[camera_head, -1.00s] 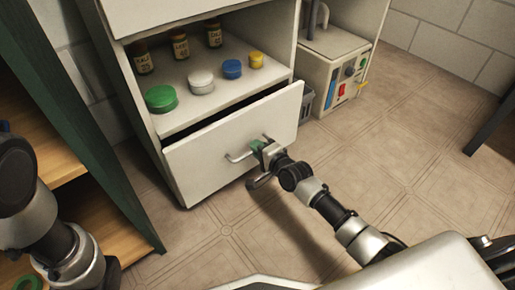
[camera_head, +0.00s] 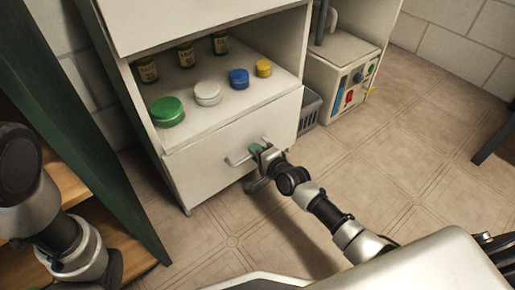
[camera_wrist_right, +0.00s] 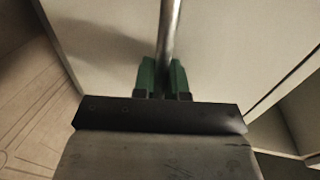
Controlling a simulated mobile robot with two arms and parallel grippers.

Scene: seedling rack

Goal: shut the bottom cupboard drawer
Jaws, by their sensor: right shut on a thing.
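The bottom cupboard drawer (camera_head: 215,172) has a white front that sits against the cupboard, with no dark gap visible above it. Its metal bar handle (camera_head: 238,160) is on the front. My right gripper (camera_head: 258,150) is at the right part of the handle. In the right wrist view, its green fingers (camera_wrist_right: 162,76) are closed on both sides of the handle bar (camera_wrist_right: 170,30). Of my left arm, links show at the left edge in the head view; its gripper is not visible.
The open shelf (camera_head: 225,97) above the drawer holds green, white, blue and yellow lidded tubs and several brown jars. A control box (camera_head: 345,85) stands right of the cupboard, with a grey bin (camera_head: 310,110) between. A green rack (camera_head: 100,150) stands at left. The tiled floor in front is clear.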

